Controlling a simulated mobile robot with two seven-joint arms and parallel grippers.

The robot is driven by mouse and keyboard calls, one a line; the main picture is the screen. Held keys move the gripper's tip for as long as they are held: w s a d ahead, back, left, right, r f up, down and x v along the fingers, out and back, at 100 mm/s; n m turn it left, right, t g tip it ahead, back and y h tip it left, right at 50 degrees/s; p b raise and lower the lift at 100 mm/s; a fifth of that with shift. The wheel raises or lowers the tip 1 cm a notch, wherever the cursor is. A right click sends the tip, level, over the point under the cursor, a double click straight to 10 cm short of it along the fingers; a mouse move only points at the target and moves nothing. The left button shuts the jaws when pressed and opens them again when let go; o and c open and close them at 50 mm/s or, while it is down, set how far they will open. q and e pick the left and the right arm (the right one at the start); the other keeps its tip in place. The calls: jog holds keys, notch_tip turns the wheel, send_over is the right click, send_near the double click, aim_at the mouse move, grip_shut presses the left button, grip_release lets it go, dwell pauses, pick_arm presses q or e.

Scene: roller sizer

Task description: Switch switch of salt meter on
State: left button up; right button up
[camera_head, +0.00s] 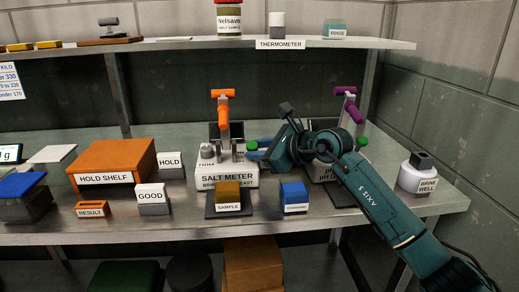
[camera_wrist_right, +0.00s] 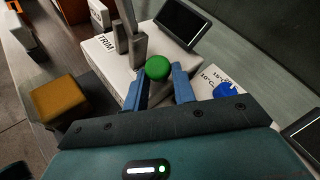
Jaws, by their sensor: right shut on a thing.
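The salt meter (camera_head: 222,172) is a white box on the bench with an orange-handled lever (camera_head: 223,110) above it and a dark screen behind. Its switch has a round green knob (camera_head: 252,145) at the meter's right side. My right gripper (camera_head: 256,149) reaches in from the right, its blue fingers shut on the green knob. In the right wrist view the knob (camera_wrist_right: 159,68) sits between the fingertips (camera_wrist_right: 158,78), beside the white box marked TRIM (camera_wrist_right: 112,55). The switch's lower part is hidden by the fingers. My left gripper is not in view.
A brown sample block (camera_head: 228,193) and a blue block (camera_head: 294,195) stand in front. A second meter with a purple handle (camera_head: 346,100) is partly behind my right arm. The brine well (camera_head: 418,175) is at far right, the orange hold shelf (camera_head: 115,160) at left. A shelf (camera_head: 180,44) runs above.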

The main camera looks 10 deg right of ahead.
jog(key=shift+w+r+g+p, duration=0.1)
jog(key=shift+r+g+p, duration=0.2)
jog(key=shift+p, duration=0.3)
jog(key=shift+w+r+m+p, duration=0.15)
jog(key=shift+m+p, duration=0.15)
jog(key=shift+p, duration=0.2)
jog(key=shift+r+g+h+p, duration=0.1)
jog(key=shift+g+h+p, duration=0.2)
jog(key=shift+p, duration=0.2)
jog(key=w+m+g+p, duration=0.1)
jog(key=p, duration=0.1)
jog(key=shift+r+g+p, duration=0.15)
jog(key=shift+g+p, duration=0.25)
jog(key=shift+w+m+g+p, duration=0.3)
jog(key=shift+g+p, duration=0.2)
jog(key=shift+p, duration=0.1)
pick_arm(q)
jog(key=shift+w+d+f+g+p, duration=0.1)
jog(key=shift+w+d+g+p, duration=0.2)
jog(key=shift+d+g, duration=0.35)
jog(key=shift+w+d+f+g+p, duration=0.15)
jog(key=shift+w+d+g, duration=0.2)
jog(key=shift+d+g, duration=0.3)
pick_arm(e)
jog(key=shift+w+m+g+h, duration=0.25)
jog(key=shift+m+g+h, duration=0.15)
jog(key=shift+g, duration=0.3)
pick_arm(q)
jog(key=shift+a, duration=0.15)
